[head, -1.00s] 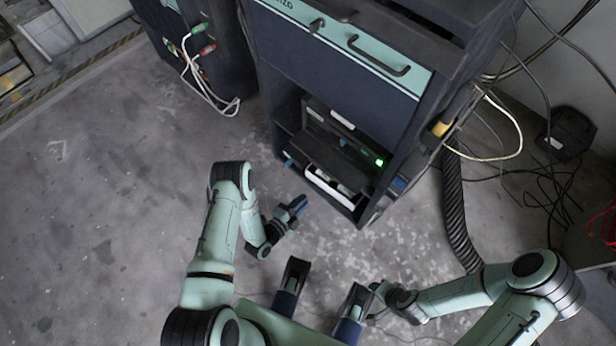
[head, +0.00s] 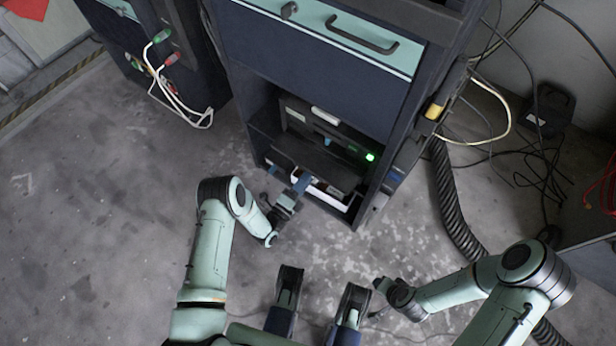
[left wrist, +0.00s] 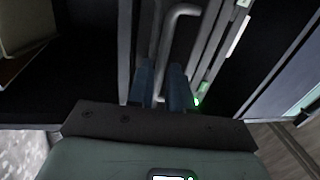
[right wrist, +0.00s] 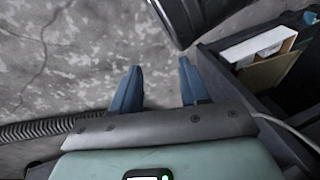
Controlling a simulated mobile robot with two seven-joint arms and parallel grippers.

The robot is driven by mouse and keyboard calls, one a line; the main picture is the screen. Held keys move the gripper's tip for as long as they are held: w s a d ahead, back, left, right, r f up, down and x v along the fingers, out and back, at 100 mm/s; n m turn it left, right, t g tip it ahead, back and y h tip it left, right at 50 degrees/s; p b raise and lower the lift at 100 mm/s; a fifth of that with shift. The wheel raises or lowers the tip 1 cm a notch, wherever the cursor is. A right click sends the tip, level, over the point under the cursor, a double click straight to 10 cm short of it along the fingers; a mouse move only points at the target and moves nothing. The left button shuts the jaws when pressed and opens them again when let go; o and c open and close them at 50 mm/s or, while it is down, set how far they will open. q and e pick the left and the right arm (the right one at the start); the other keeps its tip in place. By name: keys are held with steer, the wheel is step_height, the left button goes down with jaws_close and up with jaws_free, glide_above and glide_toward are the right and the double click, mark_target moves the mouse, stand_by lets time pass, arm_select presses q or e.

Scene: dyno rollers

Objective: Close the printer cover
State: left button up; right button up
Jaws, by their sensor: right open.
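The dark printer (head: 335,140), with a green light, sits in the lower bay of the tall cabinet. A dark flap (head: 318,158) slopes out of its front over a pale tray; it looks like the cover and stands open. My left gripper (head: 301,181) is at the flap's front left. In the left wrist view its blue fingers (left wrist: 161,80) are close together, with a grey bar handle (left wrist: 180,12) running down between them; whether they grip it is unclear. My right gripper (right wrist: 157,82) is open and empty over the floor, away from the printer.
The cabinet (head: 300,60) has a drawer with a bar handle above the bay. A ribbed black hose (head: 452,205) and loose cables lie at its right. Another dark unit with cables (head: 150,60) stands at left. The floor at left is clear.

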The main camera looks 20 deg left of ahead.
arm_select(q)
steer(key=shift+x, duration=1)
jaws_close()
steer(key=shift+s, duration=0.1)
stand_by(0.7)
